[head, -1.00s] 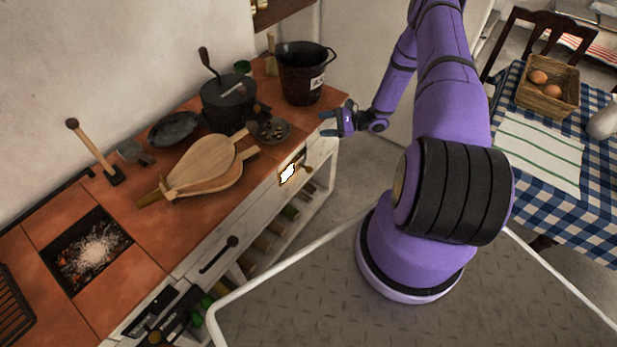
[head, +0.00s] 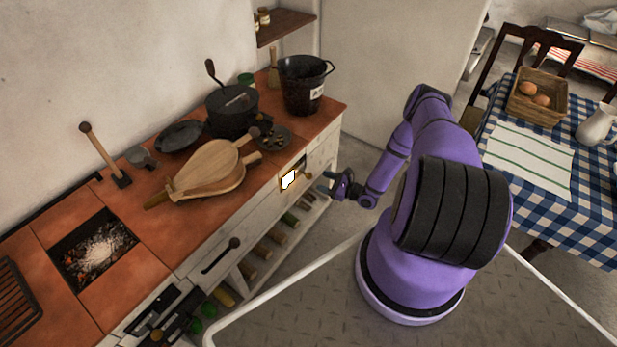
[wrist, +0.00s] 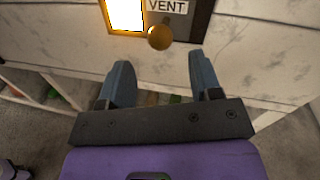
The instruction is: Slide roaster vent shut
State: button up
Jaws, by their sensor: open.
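The roaster vent (head: 289,178) is set in the white front of the counter, and its opening glows bright. In the wrist view the vent (wrist: 126,14) shows at the top, with a "VENT" label to the right of the glowing opening. A round brass knob (wrist: 159,38) sits just below the label; it also shows in the head view (head: 308,175), to the right of the glow. My gripper (head: 328,184) is in front of the vent, a little right of the knob in the head view. In the wrist view my gripper (wrist: 164,78) is open and empty, its fingers apart below the knob, not touching it.
A black drawer handle (head: 221,255) sticks out of the counter front left of the vent. Bottles lie on a shelf below. The floor before the counter is clear.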

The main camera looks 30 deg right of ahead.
aim_at(309, 176)
jog(key=x, duration=0.7)
grip_shut()
jog(key=s+a, duration=0.2)
jog(key=a, duration=0.4)
jog(key=shift+s, duration=0.15)
